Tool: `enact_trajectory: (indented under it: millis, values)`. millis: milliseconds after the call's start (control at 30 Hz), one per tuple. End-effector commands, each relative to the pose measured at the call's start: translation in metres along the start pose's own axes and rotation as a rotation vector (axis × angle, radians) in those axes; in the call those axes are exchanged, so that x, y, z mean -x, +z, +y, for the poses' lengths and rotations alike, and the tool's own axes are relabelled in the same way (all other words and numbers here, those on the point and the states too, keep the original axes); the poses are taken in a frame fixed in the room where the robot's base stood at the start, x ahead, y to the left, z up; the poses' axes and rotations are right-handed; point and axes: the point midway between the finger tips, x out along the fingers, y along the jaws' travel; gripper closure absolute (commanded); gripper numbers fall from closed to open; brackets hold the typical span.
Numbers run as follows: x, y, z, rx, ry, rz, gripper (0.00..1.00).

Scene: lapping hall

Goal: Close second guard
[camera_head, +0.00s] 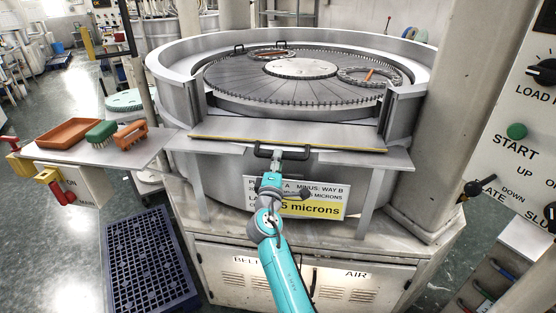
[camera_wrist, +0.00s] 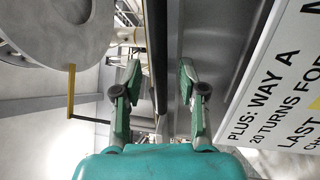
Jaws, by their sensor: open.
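A grey metal guard panel (camera_head: 330,139) lies roughly flat across the front opening of the round lapping machine. Its front edge has a yellow strip (camera_head: 340,150), and a black bar handle (camera_head: 262,150) sits at that edge. Which guard counts as the second is not marked.
The toothed lapping plate (camera_head: 235,88) with ring carriers is behind the panel. A pillar (camera_head: 440,120) and control panel (camera_head: 500,110) are right. A sign (camera_head: 320,206) hangs below the panel.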

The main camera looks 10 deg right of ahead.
Motion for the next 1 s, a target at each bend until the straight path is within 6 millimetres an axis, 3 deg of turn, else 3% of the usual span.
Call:
enact_trajectory:
  millis: [433,600,1000]
  values:
    - [-0.0103,0.0001,0.0,-0.001,0.0,0.001,0.59]
    - [-0.0101,0.0001,0.0,-0.001,0.0,0.001,1.0]
    - [-0.0111,-0.0003,0.0017,-0.002,-0.007,0.0,1.0]
